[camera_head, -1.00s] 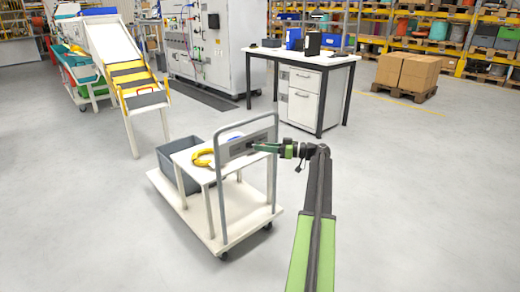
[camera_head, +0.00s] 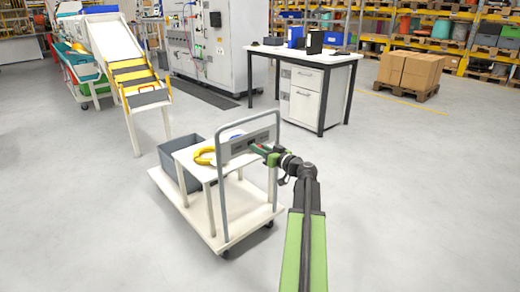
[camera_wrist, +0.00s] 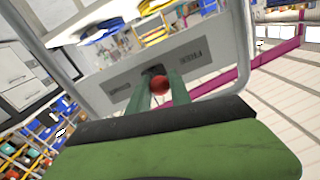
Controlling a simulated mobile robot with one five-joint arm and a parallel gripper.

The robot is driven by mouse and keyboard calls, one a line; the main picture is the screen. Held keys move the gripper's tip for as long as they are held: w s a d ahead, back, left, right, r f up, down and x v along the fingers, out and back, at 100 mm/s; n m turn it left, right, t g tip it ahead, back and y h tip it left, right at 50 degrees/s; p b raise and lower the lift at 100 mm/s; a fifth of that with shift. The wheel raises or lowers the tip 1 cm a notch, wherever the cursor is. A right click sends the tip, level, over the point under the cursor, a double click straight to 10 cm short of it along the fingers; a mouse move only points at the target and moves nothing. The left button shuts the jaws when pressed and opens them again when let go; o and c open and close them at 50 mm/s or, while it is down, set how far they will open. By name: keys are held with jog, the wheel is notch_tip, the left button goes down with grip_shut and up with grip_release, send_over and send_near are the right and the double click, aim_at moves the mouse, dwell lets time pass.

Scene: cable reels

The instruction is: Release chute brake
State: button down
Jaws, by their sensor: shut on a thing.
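A grey brake panel (camera_head: 238,146) is fixed at the handle end of a small white cart. In the wrist view the panel (camera_wrist: 190,62) bears a label reading FREE on its right and a second, unreadable label on its left. A red ball knob (camera_wrist: 160,86) on a dark lever sits in front of the panel. My gripper (camera_wrist: 158,88) has its green fingers on either side of the knob, shut on it. In the head view my gripper (camera_head: 262,149) is at the panel's right part; the knob is too small to make out there.
The cart's deck (camera_head: 246,222) carries a white stand with a yellow ring (camera_head: 204,156) and a grey bin (camera_head: 170,160). Its grey handle frame (camera_head: 221,195) surrounds the panel. A chute (camera_head: 112,40) stands far left, a desk (camera_head: 310,57) behind.

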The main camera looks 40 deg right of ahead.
jog(key=shift+w+a+m+g+h, duration=0.1)
jog(key=shift+a+m+g+h, duration=0.2)
jog(key=shift+m+h, duration=0.7)
jog(key=shift+w+a+m+g+h, duration=0.1)
jog(key=shift+a+m+h, duration=0.4)
jog(key=shift+h, duration=0.9)
jog(key=shift+d+m+h, duration=0.1)
jog(key=shift+m+h, duration=0.2)
jog(key=c, duration=1.2)
grip_release()
